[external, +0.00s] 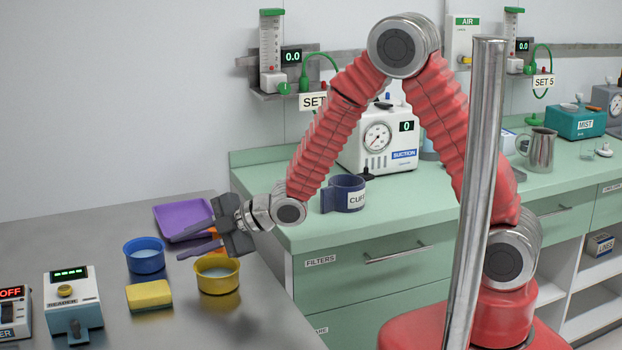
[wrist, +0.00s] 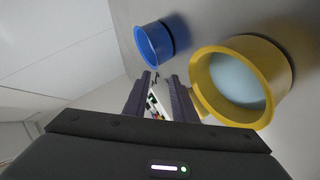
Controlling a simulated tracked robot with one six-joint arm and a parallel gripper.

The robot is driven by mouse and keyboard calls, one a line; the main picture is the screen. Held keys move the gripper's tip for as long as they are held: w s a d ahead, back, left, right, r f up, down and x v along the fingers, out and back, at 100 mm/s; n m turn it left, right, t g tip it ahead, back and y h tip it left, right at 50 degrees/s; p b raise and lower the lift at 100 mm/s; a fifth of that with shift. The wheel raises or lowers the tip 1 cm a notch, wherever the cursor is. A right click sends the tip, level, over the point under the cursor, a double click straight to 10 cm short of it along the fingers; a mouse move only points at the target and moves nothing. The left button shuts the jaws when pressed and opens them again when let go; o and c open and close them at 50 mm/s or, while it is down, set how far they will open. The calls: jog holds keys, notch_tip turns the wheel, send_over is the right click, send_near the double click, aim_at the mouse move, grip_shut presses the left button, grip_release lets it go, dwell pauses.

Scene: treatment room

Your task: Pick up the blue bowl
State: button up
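The blue bowl (external: 146,265) stands upright on the grey metal table, with a pale surface inside it. In the wrist view the blue bowl (wrist: 153,45) is at the top, beyond the fingertips and apart from them. My gripper (external: 174,246) is above the table, to the right of the blue bowl, with its fingers pointing left toward it. The two fingers are apart. In the wrist view my gripper (wrist: 159,86) has nothing held between its fingers.
A yellow bowl (external: 218,284) stands right of the blue bowl, close below my gripper; it also shows beside the right finger in the wrist view (wrist: 205,92). A yellow sponge (external: 149,296) lies in front, a purple tray (external: 172,222) behind.

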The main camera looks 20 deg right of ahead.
aim_at(148, 260)
jog(key=shift+x, duration=1.55)
jog(key=shift+x, duration=2.65)
jog(key=shift+d+f, duration=0.1)
grip_shut()
